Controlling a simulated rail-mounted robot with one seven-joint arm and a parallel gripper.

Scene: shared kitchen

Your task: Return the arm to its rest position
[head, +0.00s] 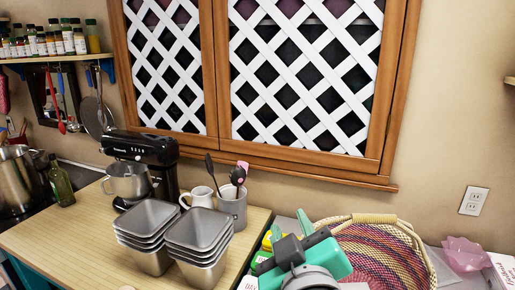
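My gripper (300,250) shows at the bottom of the head view, right of centre, as dark grey and teal parts above a grey ring-shaped part of my arm. It is in front of the woven basket and overlaps its left side in the picture. Its fingertips are not clearly made out, so I cannot tell whether it is open or shut. I see no object clearly held in it.
Stacked metal pans (199,232), a utensil crock (233,207), a white jug (199,197) and a black stand mixer (150,150) crowd the wooden counter (55,236) on the left.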

